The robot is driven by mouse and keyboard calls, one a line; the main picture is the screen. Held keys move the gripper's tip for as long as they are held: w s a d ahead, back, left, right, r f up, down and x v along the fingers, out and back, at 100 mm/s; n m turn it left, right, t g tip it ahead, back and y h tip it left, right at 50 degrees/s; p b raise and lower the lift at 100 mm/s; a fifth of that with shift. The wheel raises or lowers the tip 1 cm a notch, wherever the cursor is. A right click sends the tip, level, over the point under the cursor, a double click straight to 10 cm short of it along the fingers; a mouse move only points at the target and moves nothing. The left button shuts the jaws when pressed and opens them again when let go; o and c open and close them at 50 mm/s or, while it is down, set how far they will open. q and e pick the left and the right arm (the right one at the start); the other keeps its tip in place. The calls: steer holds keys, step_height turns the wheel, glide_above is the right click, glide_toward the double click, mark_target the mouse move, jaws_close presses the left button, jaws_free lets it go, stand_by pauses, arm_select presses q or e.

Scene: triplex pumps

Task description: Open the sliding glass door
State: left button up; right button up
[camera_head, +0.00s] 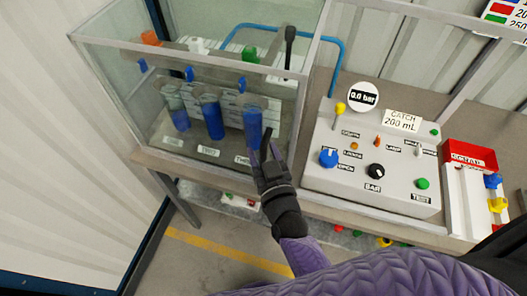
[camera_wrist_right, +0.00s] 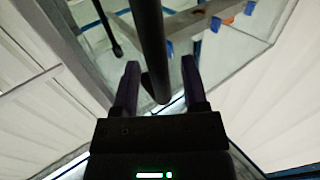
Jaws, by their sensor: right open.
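The glass case (camera_head: 88,58) stands on the bench at the left, and its front pane is in place before three tubes of blue liquid. My right gripper (camera_head: 265,148) is at the lower right of the case front, close to the third tube in the picture. In the right wrist view a dark upright bar (camera_wrist_right: 153,45), which looks like the door's handle, runs between the open fingers of my right gripper (camera_wrist_right: 160,66). The jaws look apart from it; I cannot tell whether either finger touches it. My left gripper is not in view.
A grey control panel (camera_head: 386,199) with knobs and buttons stands right of the case. A red box (camera_head: 468,153) is further right. Floor shows below the bench.

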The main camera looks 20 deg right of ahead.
jaws_close()
stand_by(1.3)
